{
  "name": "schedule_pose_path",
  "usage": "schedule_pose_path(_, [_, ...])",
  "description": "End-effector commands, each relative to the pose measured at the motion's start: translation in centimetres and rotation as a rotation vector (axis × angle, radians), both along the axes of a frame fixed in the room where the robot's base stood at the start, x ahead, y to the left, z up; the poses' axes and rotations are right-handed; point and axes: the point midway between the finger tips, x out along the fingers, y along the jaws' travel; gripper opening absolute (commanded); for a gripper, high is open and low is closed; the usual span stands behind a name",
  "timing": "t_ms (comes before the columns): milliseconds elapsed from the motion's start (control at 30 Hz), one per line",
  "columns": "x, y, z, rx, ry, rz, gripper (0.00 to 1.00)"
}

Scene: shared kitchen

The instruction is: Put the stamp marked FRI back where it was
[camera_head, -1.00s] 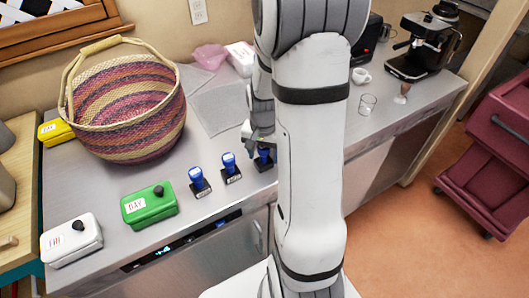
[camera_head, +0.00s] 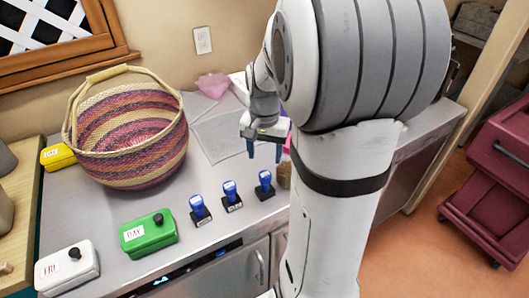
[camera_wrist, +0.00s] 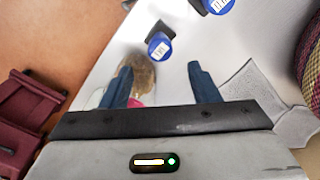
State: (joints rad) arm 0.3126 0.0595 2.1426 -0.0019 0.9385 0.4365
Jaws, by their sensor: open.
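Three blue-handled stamps with black bases stand upright in a row on the metal counter: a left one (camera_head: 200,211), a middle one (camera_head: 231,197) and a right one (camera_head: 264,186). My gripper (camera_head: 265,150) is open and empty, above and behind the right stamp, apart from it. In the wrist view, one stamp (camera_wrist: 159,47) shows beyond the open fingers (camera_wrist: 161,85), its small top label too unclear to read surely. Another stamp (camera_wrist: 218,5) is cut by the top edge. The head view does not show which stamp reads FRI.
A white box (camera_head: 68,270) labelled FRI, a green box (camera_head: 150,236) labelled DAY and a yellow box (camera_head: 58,157) stand on the counter (camera_head: 110,205). A striped basket (camera_head: 130,130) stands behind. A brownish object (camera_head: 284,174) is close right of the right stamp.

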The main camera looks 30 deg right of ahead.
Motion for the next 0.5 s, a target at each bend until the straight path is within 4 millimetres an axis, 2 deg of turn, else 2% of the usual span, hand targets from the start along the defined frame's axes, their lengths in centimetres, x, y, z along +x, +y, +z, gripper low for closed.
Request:
schedule_pose_path(167, [-1.3,2.1,1.9,-0.012,-0.038,0.096,0.55])
schedule_pose_path(300, [-4.4,5.8,4.1,-0.039,-0.110,0.286,0.55])
schedule_pose_path(500, [-9.3,10.0,5.7,-0.079,-0.210,0.566,0.55])
